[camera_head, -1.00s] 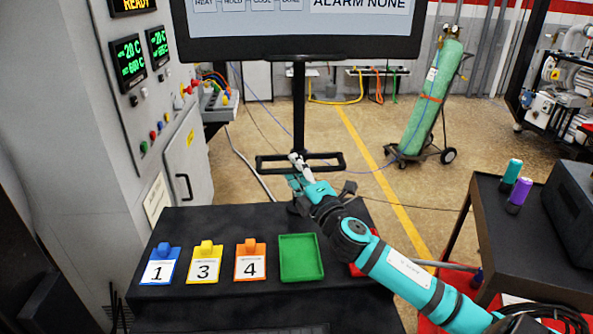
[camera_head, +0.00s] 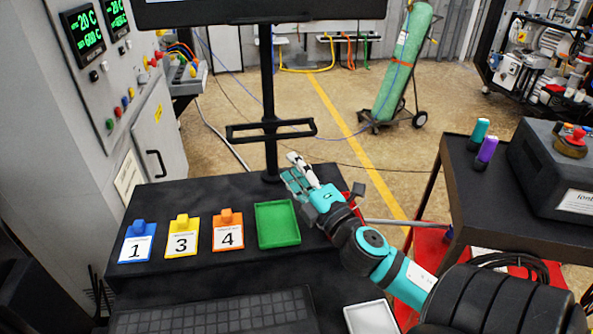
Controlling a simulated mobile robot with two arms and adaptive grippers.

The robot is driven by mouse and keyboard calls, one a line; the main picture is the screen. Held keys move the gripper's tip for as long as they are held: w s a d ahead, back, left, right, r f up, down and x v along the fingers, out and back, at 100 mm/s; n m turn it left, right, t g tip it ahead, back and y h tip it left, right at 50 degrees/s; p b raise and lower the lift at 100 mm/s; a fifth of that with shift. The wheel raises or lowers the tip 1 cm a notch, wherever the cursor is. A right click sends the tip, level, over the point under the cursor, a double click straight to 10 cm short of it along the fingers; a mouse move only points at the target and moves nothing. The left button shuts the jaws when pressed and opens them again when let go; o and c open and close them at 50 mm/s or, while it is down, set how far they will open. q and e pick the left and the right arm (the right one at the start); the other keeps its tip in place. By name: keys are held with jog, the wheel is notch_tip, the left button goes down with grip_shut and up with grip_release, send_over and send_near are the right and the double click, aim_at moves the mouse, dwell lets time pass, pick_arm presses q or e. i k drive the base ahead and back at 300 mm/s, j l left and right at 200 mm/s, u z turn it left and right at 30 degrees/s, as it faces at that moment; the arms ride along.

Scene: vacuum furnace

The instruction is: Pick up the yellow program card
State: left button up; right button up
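The yellow program card (camera_head: 182,243) lies on the black table. It has a white label reading 3 and a yellow knob at its top. A blue card (camera_head: 137,248) marked 1 lies to its left and an orange card (camera_head: 228,237) marked 4 to its right. My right gripper (camera_head: 296,172) is above the table's back edge, beyond the green tray and well to the right of the yellow card. I see nothing held in it, but its finger gap is not clear. My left gripper is not in view.
An empty green tray (camera_head: 279,238) sits right of the cards. A monitor stand (camera_head: 269,110) rises behind the table. A keyboard (camera_head: 215,315) and a white tray (camera_head: 371,319) are at the front. A control cabinet (camera_head: 95,95) stands left, a dark side table (camera_head: 480,200) right.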

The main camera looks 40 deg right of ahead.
aim_at(183, 240)
jog(key=k+l, duration=0.2)
jog(key=k, duration=0.3)
jog(key=k+l, duration=0.15)
jog(key=k, duration=0.3)
